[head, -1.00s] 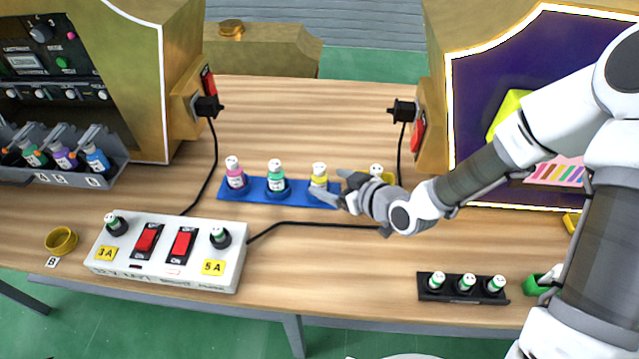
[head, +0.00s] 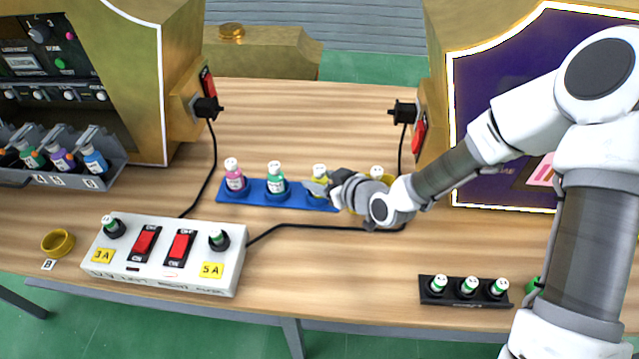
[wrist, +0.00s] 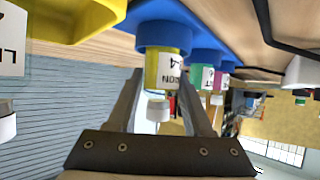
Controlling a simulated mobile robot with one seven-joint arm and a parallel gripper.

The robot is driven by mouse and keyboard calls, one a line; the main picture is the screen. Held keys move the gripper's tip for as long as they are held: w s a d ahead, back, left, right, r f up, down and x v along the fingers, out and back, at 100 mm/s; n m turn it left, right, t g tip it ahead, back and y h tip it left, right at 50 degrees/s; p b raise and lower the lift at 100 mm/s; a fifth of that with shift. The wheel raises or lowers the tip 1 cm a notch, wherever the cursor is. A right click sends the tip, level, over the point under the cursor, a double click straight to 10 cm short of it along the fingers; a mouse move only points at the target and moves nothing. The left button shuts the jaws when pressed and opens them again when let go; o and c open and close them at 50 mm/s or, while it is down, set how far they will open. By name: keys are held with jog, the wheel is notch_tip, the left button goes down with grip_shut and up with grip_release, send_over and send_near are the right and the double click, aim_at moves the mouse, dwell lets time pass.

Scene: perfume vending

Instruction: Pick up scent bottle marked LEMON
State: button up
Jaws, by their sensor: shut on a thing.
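The yellow scent bottle (head: 319,177) with a white cap stands at the right end of the blue rack (head: 258,186). In the wrist view the yellow bottle (wrist: 164,68) shows upside down, with part of a label ending "ON" and "-4". My gripper (head: 318,187) reaches it from the right. In the wrist view my gripper (wrist: 162,95) has a finger on each side of the bottle and is shut on it. The bottle is still at the rack. The gripper hides part of it in the head view.
Pink (head: 234,177) and green (head: 275,176) bottles stand in the same rack. Another white-capped bottle (head: 377,173) is behind my wrist. A white switch box (head: 165,256) is at front left, a black rack (head: 464,291) at front right. Black cables cross the table.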

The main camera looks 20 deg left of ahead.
grip_shut()
jog(key=shift+r, duration=0.1)
